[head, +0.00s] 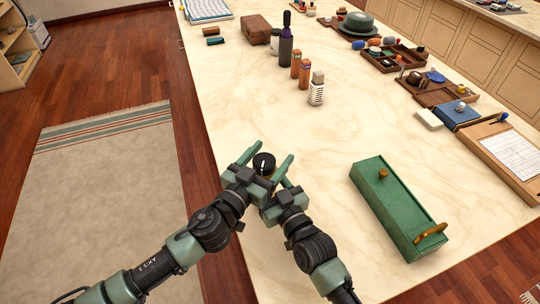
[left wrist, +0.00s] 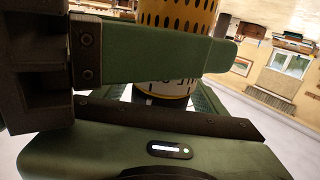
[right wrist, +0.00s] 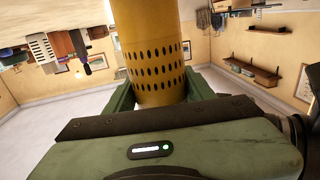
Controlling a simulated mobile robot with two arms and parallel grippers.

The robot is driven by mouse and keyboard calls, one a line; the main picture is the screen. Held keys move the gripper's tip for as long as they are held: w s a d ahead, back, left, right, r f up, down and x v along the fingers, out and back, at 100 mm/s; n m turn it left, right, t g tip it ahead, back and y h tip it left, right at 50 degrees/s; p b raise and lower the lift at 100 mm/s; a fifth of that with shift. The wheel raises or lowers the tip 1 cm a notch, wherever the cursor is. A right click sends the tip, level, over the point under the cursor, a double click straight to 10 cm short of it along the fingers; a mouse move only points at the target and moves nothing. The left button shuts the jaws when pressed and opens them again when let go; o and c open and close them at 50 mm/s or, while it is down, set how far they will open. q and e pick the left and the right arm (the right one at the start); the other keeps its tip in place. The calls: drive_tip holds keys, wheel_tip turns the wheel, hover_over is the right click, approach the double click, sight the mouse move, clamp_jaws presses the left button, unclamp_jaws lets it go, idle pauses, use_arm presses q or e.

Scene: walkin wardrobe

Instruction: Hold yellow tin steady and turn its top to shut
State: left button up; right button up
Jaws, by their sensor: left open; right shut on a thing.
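The yellow tin is upright above the table's near edge, and only its dark round top (head: 264,162) with a white mark shows in the head view. My right gripper (head: 264,185) is shut on the tin's body; its fingertips are largely hidden in the head view. The right wrist view shows the yellow, perforated tin body (right wrist: 156,70) between its fingers. My left gripper (head: 275,151) is open, with one finger on each side of the top. The left wrist view shows the perforated body (left wrist: 178,16) and a pale lettered band (left wrist: 165,88), partly behind a finger.
A green box (head: 385,205) with a knob and a brass-coloured handle lies right of my grippers. Several bottles, including a white-labelled one (head: 316,90), stand farther back. Trays (head: 440,92) and a clipboard-like board (head: 505,155) line the right side. The marble tabletop (head: 300,135) between is clear.

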sight(275, 168)
use_arm(q)
drive_tip(key=shift+c, duration=0.3)
drive_tip(key=c, duration=1.3)
drive_tip(key=shift+h, duration=0.3)
drive_tip(key=m+g+h, duration=0.4)
drive_tip(key=shift+s+d+m+g, duration=0.25)
drive_tip(key=shift+m+g, duration=0.05)
drive_tip(key=m+g+h, duration=0.1)
drive_tip(key=g, duration=0.1)
drive_tip(key=m+g+h, duration=0.1)
drive_tip(key=m+g, duration=0.1)
drive_tip(key=s+m+g+h, duration=0.1)
drive_tip(key=g, duration=0.1)
drive_tip(key=shift+d+g, duration=0.3)
drive_tip(key=m+g, duration=0.1)
drive_tip(key=g, duration=0.1)
drive_tip(key=m+g, duration=0.3)
drive_tip(key=shift+s+d+g+h, duration=0.1)
drive_tip(key=shift+s+g+h, duration=0.2)
drive_tip(key=shift+s, duration=0.1)
drive_tip(key=shift+s+m+g+y, duration=0.25)
drive_tip(key=shift+m+g+y, duration=0.15)
drive_tip(key=shift+m+g, duration=0.75)
drive_tip(key=shift+s+m+g+y, duration=0.35)
drive_tip(key=shift+m+g, duration=0.3)
drive_tip(key=shift+g, duration=1)
drive_tip(key=shift+a, duration=0.2)
